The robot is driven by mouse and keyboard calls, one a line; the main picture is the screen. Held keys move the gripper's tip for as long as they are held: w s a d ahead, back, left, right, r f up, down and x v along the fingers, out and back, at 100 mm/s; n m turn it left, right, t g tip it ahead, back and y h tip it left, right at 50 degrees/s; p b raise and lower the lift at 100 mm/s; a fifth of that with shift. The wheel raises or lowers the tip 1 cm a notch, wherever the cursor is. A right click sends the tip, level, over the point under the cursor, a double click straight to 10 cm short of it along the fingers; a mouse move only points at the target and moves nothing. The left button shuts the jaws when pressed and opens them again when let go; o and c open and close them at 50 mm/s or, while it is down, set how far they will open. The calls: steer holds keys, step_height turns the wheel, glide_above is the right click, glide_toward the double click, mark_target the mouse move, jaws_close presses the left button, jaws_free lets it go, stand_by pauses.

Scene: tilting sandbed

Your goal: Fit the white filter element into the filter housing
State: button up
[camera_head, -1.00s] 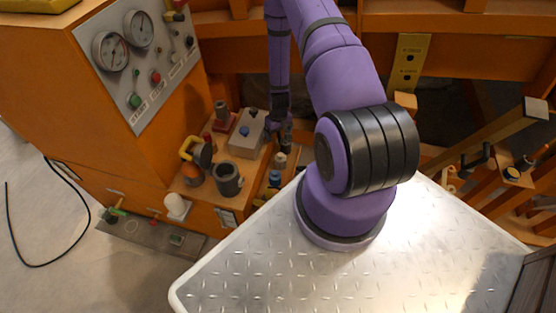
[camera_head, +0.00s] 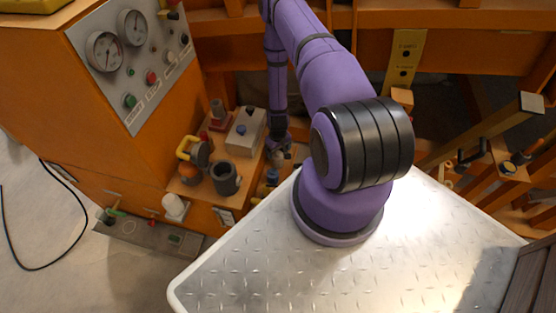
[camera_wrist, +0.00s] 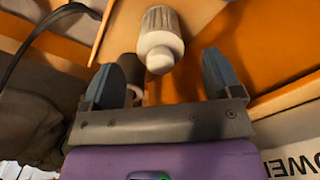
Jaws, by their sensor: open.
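The white filter element (camera_wrist: 160,40) is a ribbed white cylinder with a rounded, smooth near end. In the wrist view it lies ahead of my gripper (camera_wrist: 168,80), between the lines of the two fingers, which are apart with nothing held. In the head view my gripper (camera_head: 279,146) points down at the right edge of the orange bench, partly hidden by my arm, with a small pale object (camera_head: 277,160) close by. I cannot tell whether that is the filter element. A dark grey open cup (camera_head: 227,178), seemingly the filter housing, stands on the bench left of my gripper.
A gauge panel (camera_head: 135,55) rises behind. In the wrist view, a dark cylinder (camera_wrist: 127,66) sits beside the element.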

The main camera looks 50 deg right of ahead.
mark_target(278, 152)
steer(key=shift+f, duration=1.65)
steer(key=c, duration=1.1)
steer(key=shift+o, duration=0.2)
steer(key=shift+r, duration=0.1)
